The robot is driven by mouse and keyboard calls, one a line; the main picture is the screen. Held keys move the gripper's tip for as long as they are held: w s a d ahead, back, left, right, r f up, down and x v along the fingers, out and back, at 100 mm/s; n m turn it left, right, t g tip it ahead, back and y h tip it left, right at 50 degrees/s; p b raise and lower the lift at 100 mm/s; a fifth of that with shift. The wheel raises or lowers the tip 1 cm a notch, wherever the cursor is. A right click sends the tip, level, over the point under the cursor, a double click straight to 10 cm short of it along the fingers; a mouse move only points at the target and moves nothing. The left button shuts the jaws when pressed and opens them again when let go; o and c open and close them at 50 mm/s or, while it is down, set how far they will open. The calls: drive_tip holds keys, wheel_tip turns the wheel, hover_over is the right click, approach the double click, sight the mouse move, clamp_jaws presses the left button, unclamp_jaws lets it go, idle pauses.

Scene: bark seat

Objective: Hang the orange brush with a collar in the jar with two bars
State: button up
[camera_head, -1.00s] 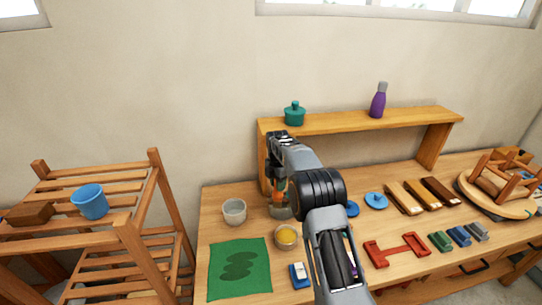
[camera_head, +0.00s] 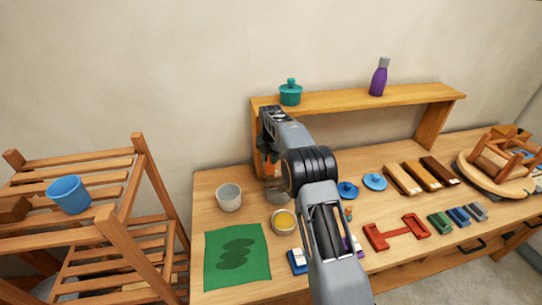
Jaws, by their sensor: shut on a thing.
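My gripper (camera_head: 268,150) is at the far end of my outstretched arm, over the back left of the workbench. It is shut on the orange brush (camera_head: 268,170), which hangs down from it; only a small orange part shows. A glass jar (camera_head: 276,191) stands just below the brush, partly covered by my arm. I cannot tell whether the brush tip is inside the jar or in front of it. The brush's collar and any bars on the jar are too small or hidden to make out.
A pale cup (camera_head: 229,198) stands left of the jar, and a bowl of yellow stuff (camera_head: 283,221) in front. The raised shelf (camera_head: 360,98) is close behind my gripper. Blue discs (camera_head: 375,182) and a red holder (camera_head: 397,234) lie to the right. A green mat (camera_head: 237,257) lies front left.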

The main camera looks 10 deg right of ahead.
sight(271, 167)
drive_tip(key=shift+s+f+b, duration=0.15)
drive_tip(key=shift+f+b, duration=0.2)
drive_tip(key=shift+f, duration=0.3)
wheel_tip(271, 167, down, 3)
drive_tip(key=b, duration=0.3)
drive_tip(key=shift+f, duration=0.2)
drive_tip(key=shift+d+f, duration=0.1)
drive_tip(key=shift+f, duration=0.6)
drive_tip(key=shift+f, duration=0.35)
drive_tip(key=o, duration=1.3)
drive_tip(key=shift+o, duration=0.2)
drive_tip(key=shift+r+p, duration=2.7)
drive_tip(key=shift+r, duration=0.85)
